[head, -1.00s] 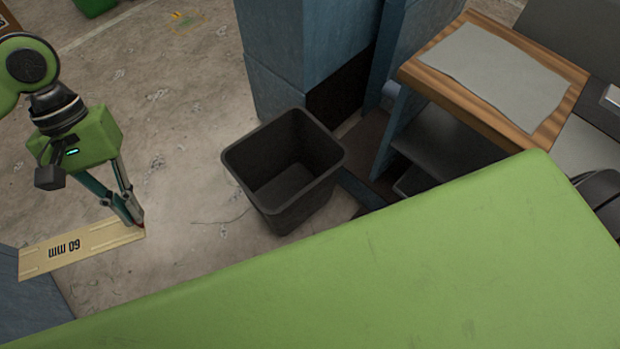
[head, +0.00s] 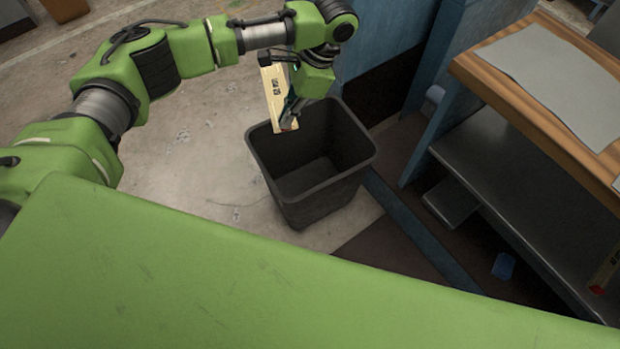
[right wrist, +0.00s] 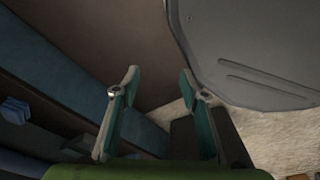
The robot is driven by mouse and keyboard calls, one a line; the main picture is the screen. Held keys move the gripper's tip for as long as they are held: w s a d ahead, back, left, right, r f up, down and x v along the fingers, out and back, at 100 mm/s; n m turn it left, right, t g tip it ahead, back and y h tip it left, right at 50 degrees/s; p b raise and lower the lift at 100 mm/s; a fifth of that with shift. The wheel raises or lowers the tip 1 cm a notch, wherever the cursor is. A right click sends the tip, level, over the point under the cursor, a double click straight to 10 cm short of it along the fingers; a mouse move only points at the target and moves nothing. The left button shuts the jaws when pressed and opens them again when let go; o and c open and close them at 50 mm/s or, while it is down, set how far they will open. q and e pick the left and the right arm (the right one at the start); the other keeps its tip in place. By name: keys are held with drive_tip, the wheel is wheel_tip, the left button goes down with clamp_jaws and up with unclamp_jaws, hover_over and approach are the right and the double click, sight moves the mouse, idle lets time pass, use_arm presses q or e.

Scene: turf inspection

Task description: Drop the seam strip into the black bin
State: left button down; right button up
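The seam strip (head: 274,92), a pale flat piece with dark print, is held by my left gripper (head: 289,122) in the head view. The gripper is shut on the strip near its lower end. The strip stands tilted, its lower end over the far left rim of the black bin (head: 312,205). The bin is open at the top, stands upright on the floor, and looks empty inside where I can see. My right gripper (right wrist: 158,85) shows in the right wrist view, its two fingers wide apart with nothing between them.
A workbench (head: 520,90) with a wooden top, a grey sheet and a lower shelf stands to the right. A blue cabinet (head: 385,40) rises behind the bin. Bare floor (head: 180,170) lies left of the bin.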

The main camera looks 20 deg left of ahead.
drive_tip(key=w+a+r+b, duration=0.1)
drive_tip(key=w+r+b, duration=0.4)
drive_tip(key=w+b, duration=0.4)
wheel_tip(320, 180, up, 13)
drive_tip(key=s+t+b, duration=0.1)
drive_tip(key=t+b, duration=0.1)
drive_tip(key=b, duration=0.5)
use_arm(q)
drive_tip(key=w+a+f+m+t, duration=0.2)
drive_tip(key=f+m, duration=0.3)
drive_tip(key=f, duration=0.4)
drive_tip(key=w+a+f+m+t+b, duration=0.1)
drive_tip(key=w+a+f+m+t, duration=0.1)
drive_tip(key=f, duration=0.8)
drive_tip(key=w+a+f+m+t+h+b, duration=0.1)
drive_tip(key=w+a+f+m, duration=0.3)
drive_tip(key=f+m, duration=0.5)
drive_tip(key=shift+w+a+f+t, duration=0.2)
drive_tip(key=shift+w+f+t, duration=0.25)
drive_tip(key=shift+w, duration=0.4)
use_arm(e)
drive_tip(key=w+a+r+t, duration=0.1)
drive_tip(key=w+r+t, duration=0.1)
drive_tip(key=w, duration=0.3)
drive_tip(key=w+a+r+t+y, duration=0.1)
drive_tip(key=w+a+r+t, duration=0.1)
drive_tip(key=w, duration=0.3)
drive_tip(key=shift+w+a+r+t, duration=0.15)
drive_tip(key=shift+w+t, duration=0.25)
drive_tip(key=shift+t, duration=0.2)
